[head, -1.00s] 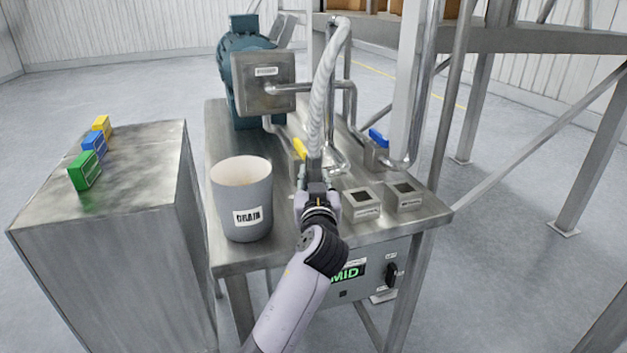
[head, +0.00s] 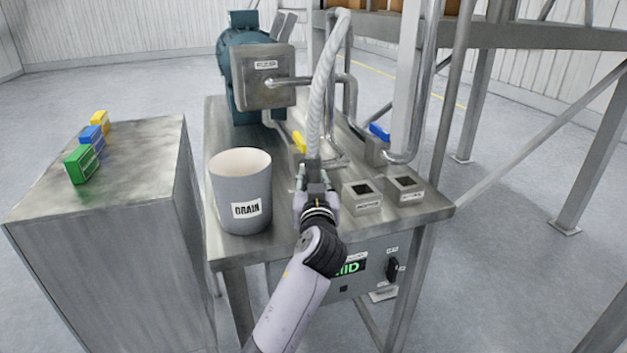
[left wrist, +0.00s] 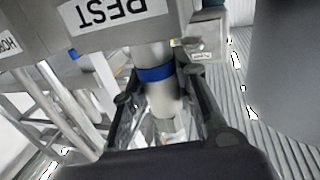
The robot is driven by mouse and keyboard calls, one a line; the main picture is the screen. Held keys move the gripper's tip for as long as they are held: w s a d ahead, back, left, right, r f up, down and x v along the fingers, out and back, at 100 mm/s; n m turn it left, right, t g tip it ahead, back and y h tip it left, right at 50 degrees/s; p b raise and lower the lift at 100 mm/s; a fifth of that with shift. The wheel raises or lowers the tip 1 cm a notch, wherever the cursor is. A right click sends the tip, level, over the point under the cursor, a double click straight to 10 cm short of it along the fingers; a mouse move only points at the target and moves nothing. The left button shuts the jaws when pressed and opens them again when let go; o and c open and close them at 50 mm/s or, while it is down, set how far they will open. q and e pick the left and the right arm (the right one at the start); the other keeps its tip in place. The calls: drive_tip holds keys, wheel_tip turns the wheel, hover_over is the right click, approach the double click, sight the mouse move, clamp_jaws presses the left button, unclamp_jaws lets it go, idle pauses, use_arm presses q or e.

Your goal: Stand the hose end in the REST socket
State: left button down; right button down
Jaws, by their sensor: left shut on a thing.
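My left gripper (head: 315,188) is shut on the lower end of the pale ribbed hose (head: 322,95), over the front of the steel table. In the left wrist view the hose end (left wrist: 155,75) with its blue band stands between the fingers. The grey block labelled REST (left wrist: 110,25) shows large and upside down beside the tip of the hose end. I cannot tell whether the tip is inside the socket. In the head view two square sockets (head: 362,197) (head: 405,189) with dark openings stand right of the gripper; their labels are unreadable. My right gripper is not in view.
A grey DRAIN bucket (head: 240,190) stands close left of my gripper. Yellow (head: 299,142) and blue (head: 379,131) valve handles, pipes and a motor (head: 243,75) are behind. A side cabinet (head: 95,200) carries green, blue and yellow blocks. A control panel (head: 350,268) is below.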

use_arm(q)
drive_tip(key=c, duration=1.3)
unclamp_jaws()
drive_tip(key=shift+s+d+r, duration=0.1)
drive_tip(key=shift+o, duration=0.5)
